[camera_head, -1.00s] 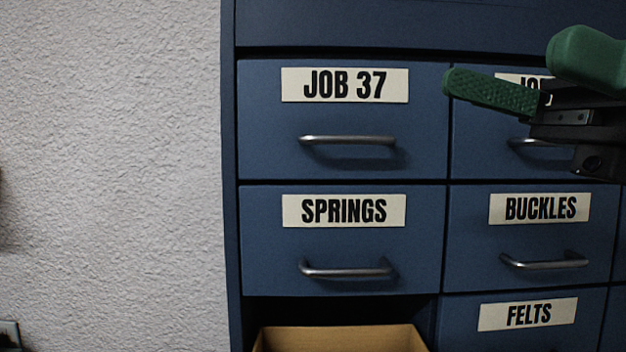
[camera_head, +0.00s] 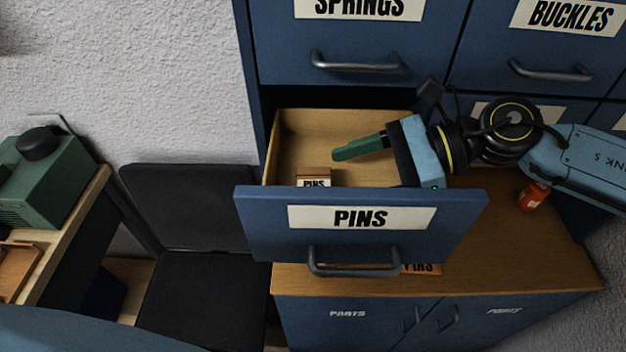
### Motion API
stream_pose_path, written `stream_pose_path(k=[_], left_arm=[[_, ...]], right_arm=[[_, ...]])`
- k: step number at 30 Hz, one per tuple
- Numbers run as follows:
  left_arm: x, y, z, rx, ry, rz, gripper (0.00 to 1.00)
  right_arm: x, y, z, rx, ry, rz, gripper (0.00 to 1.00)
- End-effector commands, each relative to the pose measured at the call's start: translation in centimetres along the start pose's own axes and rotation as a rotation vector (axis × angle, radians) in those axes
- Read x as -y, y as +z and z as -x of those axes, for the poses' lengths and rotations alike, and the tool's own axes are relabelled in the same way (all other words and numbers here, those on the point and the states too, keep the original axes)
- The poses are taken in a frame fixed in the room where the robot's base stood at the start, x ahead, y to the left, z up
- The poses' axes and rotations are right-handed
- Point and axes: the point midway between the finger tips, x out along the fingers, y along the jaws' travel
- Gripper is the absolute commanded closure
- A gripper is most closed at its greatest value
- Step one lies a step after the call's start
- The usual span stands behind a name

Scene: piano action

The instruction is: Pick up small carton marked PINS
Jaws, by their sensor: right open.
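A small brown carton marked PINS (camera_head: 313,178) sits inside the open drawer labelled PINS (camera_head: 362,217), near its left side and just behind the drawer front, which hides its lower part. My right gripper (camera_head: 352,151) reaches in from the right over the drawer. One green finger shows, pointing left, its tip a little above and right of the carton in the picture and apart from it. The other finger is hidden. The right gripper is open and holds nothing visible. My left gripper is out of view.
An orange-brown label or carton (camera_head: 421,269) lies on the wooden counter (camera_head: 520,250), partly behind the drawer handle (camera_head: 354,268). A small orange container (camera_head: 533,197) stands farther right. Closed drawers are above. A black chair (camera_head: 195,205) and a green machine (camera_head: 45,180) are at left.

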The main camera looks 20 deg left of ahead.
Motion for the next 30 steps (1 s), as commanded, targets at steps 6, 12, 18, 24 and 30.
stream_pose_path(k=[6,12,18,24,30], left_arm=[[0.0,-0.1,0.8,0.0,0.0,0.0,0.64],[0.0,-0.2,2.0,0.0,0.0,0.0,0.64],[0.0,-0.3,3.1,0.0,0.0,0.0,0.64],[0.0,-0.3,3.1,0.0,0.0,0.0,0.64],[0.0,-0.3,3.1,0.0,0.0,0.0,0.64]], right_arm=[[0.0,0.1,-2.5,0.001,0.0,0.0,0.25],[0.1,0.3,-4.4,0.001,0.002,-0.001,0.25],[0.2,0.1,-7.2,0.002,0.0,-0.002,0.25],[0.2,-0.1,-7.8,0.002,-0.003,-0.003,0.25],[0.2,-0.1,-7.8,0.002,-0.002,-0.002,0.37]])
